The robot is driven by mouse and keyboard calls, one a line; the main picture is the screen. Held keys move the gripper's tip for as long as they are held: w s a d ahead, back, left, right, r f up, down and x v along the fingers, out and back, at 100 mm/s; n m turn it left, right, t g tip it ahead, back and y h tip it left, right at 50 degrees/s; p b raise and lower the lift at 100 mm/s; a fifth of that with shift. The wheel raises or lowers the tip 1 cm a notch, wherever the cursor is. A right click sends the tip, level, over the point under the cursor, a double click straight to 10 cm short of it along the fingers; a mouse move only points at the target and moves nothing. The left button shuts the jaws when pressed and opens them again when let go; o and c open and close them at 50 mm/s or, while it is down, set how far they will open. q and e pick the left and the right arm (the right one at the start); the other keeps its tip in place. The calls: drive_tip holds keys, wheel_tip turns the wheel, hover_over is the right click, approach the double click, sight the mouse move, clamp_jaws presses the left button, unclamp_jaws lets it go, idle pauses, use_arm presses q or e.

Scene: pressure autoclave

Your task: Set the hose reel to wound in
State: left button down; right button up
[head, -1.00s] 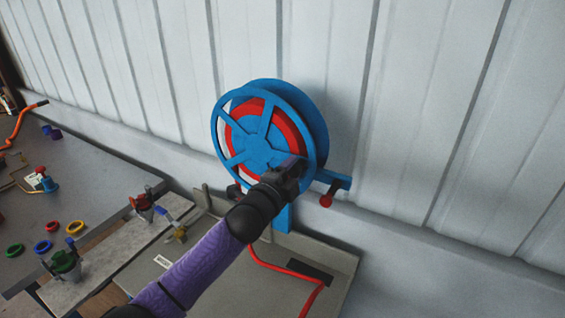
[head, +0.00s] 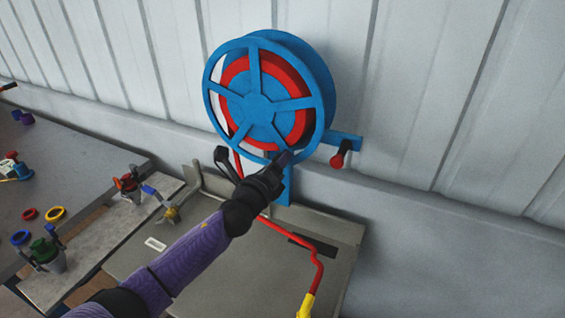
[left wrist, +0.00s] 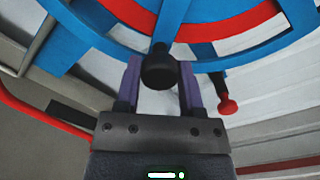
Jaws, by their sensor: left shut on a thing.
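The blue hose reel (head: 258,106) with its spoked wheel stands upright in front of the wall, with red hose (head: 297,122) inside the wheel. The hose runs down over the bench to a yellow end (head: 307,304). My left gripper (head: 285,160) is at the lower right rim of the wheel. In the left wrist view its fingers (left wrist: 160,85) sit on either side of a black knob (left wrist: 158,68) in front of the wheel and are shut on it. The knob is hidden in the head view. My right gripper is not in view.
A red-knobbed handle (head: 342,155) sticks out on a blue bracket right of the reel. A grey tray-like stand (head: 335,255) lies below. Several small clamps and rings, including a yellow ring (head: 55,213), are on the bench at left.

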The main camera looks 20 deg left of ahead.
use_arm(q)
drive_tip(key=a+m, duration=0.1)
drive_tip(key=a+f+m+b, duration=0.1)
drive_tip(key=a+m, duration=0.1)
drive_tip(key=a+f+m+b, duration=0.1)
drive_tip(key=shift+w+a+m, duration=0.15)
drive_tip(key=shift+m, duration=0.25)
drive_tip(key=shift+a+m+b, duration=0.3)
drive_tip(key=shift+a+m, duration=0.1)
drive_tip(key=shift+c, duration=1.2)
unclamp_jaws()
drive_tip(key=shift+a, duration=0.1)
